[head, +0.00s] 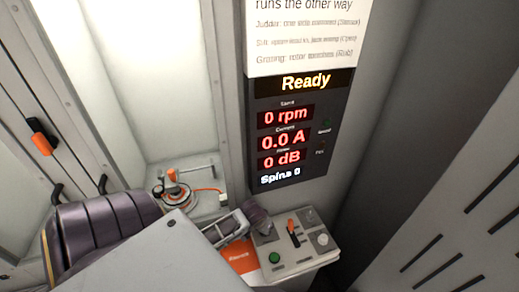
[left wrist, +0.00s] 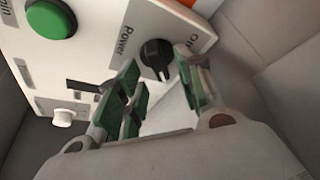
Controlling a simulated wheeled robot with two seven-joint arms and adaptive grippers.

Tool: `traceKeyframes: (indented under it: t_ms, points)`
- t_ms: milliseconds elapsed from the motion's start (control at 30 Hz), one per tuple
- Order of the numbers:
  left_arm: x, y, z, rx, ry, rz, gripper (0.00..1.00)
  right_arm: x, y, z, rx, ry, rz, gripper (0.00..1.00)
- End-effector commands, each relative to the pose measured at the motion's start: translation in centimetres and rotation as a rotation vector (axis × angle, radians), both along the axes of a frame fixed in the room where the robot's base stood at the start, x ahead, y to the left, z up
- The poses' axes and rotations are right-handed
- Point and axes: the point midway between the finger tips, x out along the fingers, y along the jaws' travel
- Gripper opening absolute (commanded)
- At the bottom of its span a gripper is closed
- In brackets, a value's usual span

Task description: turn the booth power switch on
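No firm contact can be made out. The knob's exact setting is hard to read. In the head view my left gripper (head: 243,218) is at the left end of the control box (head: 292,262), and the power knob cannot be made out there. My right gripper is out of view.
The box carries a green button (head: 274,258), an orange-tipped lever (head: 293,232) and a pale knob (head: 322,240). A display (head: 290,130) above reads Ready, 0 rpm, 0.0 A, 0 dB. A motor fixture (head: 176,196) stands behind, left of the box.

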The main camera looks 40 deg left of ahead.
Motion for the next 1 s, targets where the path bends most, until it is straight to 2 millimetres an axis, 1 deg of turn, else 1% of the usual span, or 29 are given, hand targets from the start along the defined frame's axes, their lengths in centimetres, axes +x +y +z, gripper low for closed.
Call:
traceKeyframes:
  t_ms: [700, 800, 1000]
  points:
    - [-2.9, -0.9, 7.2, 0.001, -0.001, -0.001, 0.37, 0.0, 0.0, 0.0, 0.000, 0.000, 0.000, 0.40]
    - [-3.2, -1.0, 8.1, 0.000, -0.002, -0.001, 0.37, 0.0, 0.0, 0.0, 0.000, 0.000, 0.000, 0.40]
    - [-3.6, -1.1, 9.0, 0.000, 0.000, -0.001, 0.37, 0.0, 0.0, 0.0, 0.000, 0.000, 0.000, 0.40]
